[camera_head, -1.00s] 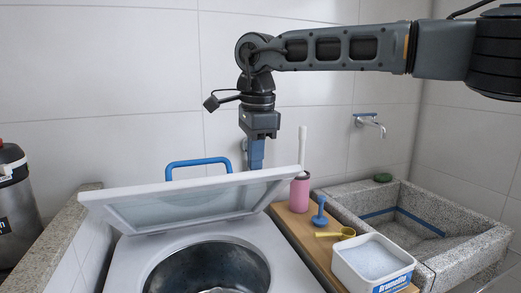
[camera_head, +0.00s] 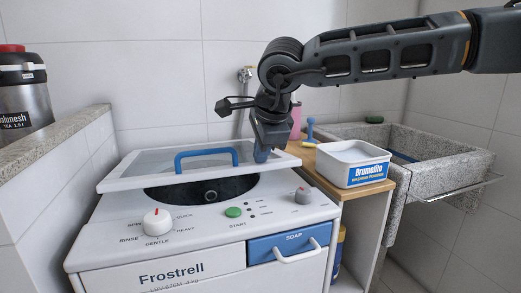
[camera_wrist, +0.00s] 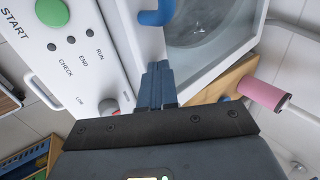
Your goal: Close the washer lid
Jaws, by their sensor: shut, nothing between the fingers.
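The washer (camera_head: 130,230) is a white top-loader. Its lid (camera_head: 120,181) has a glass pane and a blue handle (camera_head: 207,153), and lies at a low tilt with its front edge raised. The dark drum opening (camera_head: 200,190) still shows under that edge. My gripper (camera_head: 262,156) is shut and empty, pointing down at the right part of the lid; I cannot tell whether it touches. In the wrist view the closed blue fingers (camera_wrist: 157,82) overlap the lid's edge beside the control panel, and part of the handle (camera_wrist: 157,12) shows.
A wooden shelf to the right holds a white washing-powder tub (camera_head: 352,165), a pink bottle (camera_head: 296,121) and a blue tool. A stone sink (camera_head: 445,165) lies beyond. A stone-topped wall with a steel canister (camera_head: 22,95) stands left.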

